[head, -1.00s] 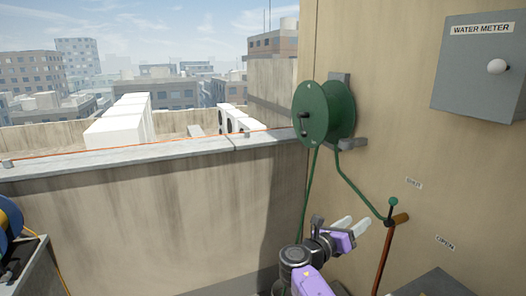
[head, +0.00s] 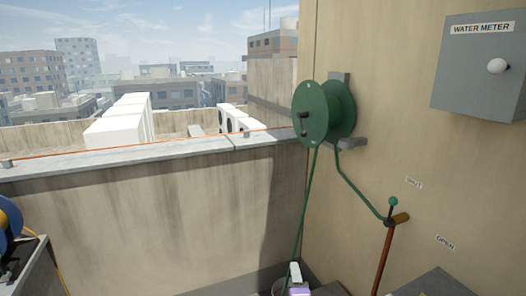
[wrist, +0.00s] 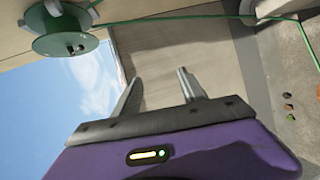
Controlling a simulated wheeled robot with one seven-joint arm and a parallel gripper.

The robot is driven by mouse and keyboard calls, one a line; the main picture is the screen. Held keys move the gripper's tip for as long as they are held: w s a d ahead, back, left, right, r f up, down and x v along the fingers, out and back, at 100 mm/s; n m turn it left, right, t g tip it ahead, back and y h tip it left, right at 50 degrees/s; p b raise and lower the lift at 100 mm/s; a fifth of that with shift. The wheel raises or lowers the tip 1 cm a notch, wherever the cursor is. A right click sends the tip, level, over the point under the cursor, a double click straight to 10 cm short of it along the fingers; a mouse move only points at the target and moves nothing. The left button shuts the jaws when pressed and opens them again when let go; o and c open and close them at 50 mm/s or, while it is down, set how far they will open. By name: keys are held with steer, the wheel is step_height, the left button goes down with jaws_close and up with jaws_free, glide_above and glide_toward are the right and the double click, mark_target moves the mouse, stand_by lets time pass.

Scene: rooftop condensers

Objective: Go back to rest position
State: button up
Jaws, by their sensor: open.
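My gripper (wrist: 160,85) is open in the wrist view, with its two fingers apart and nothing between them. In the head view only a small white and purple part of it shows at the bottom edge (head: 295,278), low in front of the parapet corner. It is apart from the green hose reel (head: 325,112), which is mounted on the beige wall. The reel also shows at the upper left of the wrist view (wrist: 66,30).
A brown pipe (head: 383,258) with a lever stands by the wall, joined to the reel's green hose. A grey water meter box (head: 478,85) hangs at upper right. The parapet (head: 150,210) spans the left. A blue reel (head: 8,222) stands at far left.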

steer(key=s+f+m+t+y, duration=0.1)
steer(key=s+m+y, duration=0.2)
steer(key=s+m, duration=1.05)
steer(key=s+d+r+m+h, duration=0.1)
steer(key=s+d+r, duration=0.1)
steer(key=s, duration=1.1)
steer(key=s+d+r+m+g+h, duration=0.1)
steer(key=s+d, duration=0.4)
steer(key=s, duration=0.8)
steer(key=s+d+r+m, duration=0.2)
steer(key=s+d+r, duration=0.2)
steer(key=s, duration=1)
steer(key=shift+r+g+h, duration=0.2)
steer(key=shift+g+h, duration=0.1)
steer(key=shift+h, duration=0.1)
